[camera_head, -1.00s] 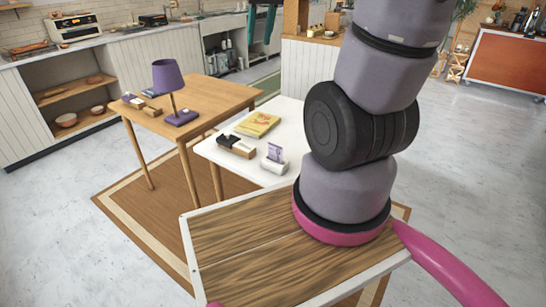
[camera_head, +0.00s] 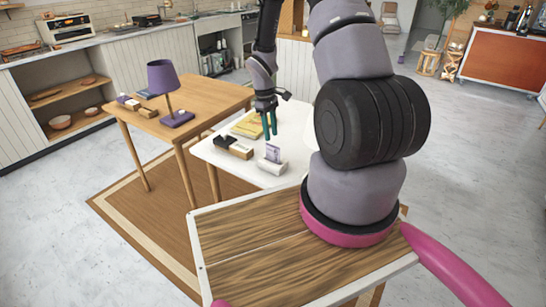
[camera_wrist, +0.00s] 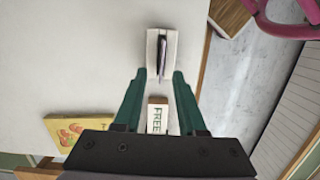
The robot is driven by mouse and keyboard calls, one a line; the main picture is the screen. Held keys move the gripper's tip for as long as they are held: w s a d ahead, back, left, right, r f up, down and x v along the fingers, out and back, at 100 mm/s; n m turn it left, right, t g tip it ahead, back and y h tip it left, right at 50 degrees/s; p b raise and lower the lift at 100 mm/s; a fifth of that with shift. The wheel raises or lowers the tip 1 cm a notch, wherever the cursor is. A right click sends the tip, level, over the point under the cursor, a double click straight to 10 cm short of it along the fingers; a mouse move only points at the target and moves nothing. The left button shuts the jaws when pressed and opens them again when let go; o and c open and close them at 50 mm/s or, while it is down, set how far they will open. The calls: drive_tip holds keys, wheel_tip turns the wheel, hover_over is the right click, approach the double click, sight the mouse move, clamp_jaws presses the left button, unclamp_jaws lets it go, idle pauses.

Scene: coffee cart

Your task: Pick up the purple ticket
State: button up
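The purple ticket (camera_head: 272,152) stands upright in a small white holder (camera_head: 276,167) on the white table. In the wrist view the ticket (camera_wrist: 162,58) shows nearly edge-on, as a thin dark strip, in the white holder (camera_wrist: 153,45). My gripper (camera_head: 270,132) hangs above the white table, behind the ticket in the head view. Its green fingers are apart with nothing held between them. In the wrist view the ticket lies just beyond the gap between the fingertips (camera_wrist: 159,76).
A small block marked FREE (camera_wrist: 157,118) shows between the fingers in the wrist view. A yellow book (camera_head: 250,127) and a wooden block (camera_head: 241,151) share the white table (camera_head: 222,164). A purple lamp (camera_head: 163,78) stands on the wooden table (camera_head: 203,93) to the left.

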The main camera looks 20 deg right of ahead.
sight(274, 153)
drive_tip(key=f, duration=0.3)
drive_tip(key=s+f, duration=0.1)
drive_tip(key=f, duration=0.5)
drive_tip(key=shift+s+d, duration=0.25)
drive_tip(key=shift+d, duration=0.05)
clamp_jaws()
